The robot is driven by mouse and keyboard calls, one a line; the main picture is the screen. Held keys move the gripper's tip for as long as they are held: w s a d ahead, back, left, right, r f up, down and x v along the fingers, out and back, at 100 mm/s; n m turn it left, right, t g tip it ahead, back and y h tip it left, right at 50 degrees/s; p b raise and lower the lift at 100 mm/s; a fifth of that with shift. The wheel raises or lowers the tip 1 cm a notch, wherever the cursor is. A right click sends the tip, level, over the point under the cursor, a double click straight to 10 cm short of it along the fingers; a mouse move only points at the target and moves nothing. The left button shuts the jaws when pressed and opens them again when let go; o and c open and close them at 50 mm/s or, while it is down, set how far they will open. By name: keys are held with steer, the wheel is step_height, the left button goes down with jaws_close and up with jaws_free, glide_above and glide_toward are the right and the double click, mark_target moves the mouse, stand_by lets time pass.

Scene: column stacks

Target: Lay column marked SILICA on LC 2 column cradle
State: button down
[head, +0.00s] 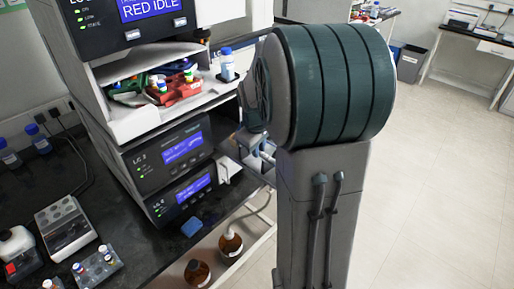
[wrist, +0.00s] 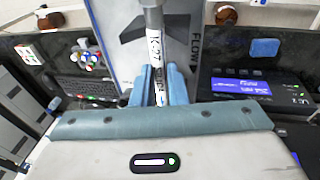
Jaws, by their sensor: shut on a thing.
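My gripper (wrist: 161,82) is shut on a metal column (wrist: 153,22), its blue fingers on either side of it. The column carries a white label that seems to read "K-27"; the word SILICA cannot be read. Beyond it is a pale plate (wrist: 112,30) with a dark arrow and the word FLOW, apparently the cradle's plate. I cannot tell whether the column touches it. In the head view my gripper (head: 257,153) is beside the right side of the stacked LC units, mostly hidden by my arm. The lower LC unit (head: 160,211) has a lit blue screen.
Another LC unit (head: 146,176) sits above, under a shelf with a red rack (head: 178,92) and a blue-capped bottle (head: 227,66). A blue block (head: 192,228) lies on the dark bench. Brown bottles (head: 231,244) stand below.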

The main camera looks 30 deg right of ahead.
steer(key=shift+f, duration=0.25)
steer(key=c, duration=1.3)
jaws_free()
steer(key=shift+c, duration=0.2)
steer(key=shift+r, duration=0.1)
steer(key=b+v, duration=0.1)
steer(key=v, duration=1.2)
steer(key=shift+s+r, duration=0.15)
steer(key=shift+r, duration=0.2)
steer(key=s+a+f+m+y, duration=0.1)
steer(key=s+a+f+m, duration=0.1)
steer(key=s+a+f, duration=0.2)
steer(key=s+a+f+m, duration=0.2)
steer(key=s+a+f, duration=0.3)
steer(key=s+a, duration=0.3)
steer(key=s, duration=0.4)
steer(key=shift+f+t+y, duration=0.25)
steer(key=shift+t+y, duration=0.05)
steer(key=shift+y, duration=0.1)
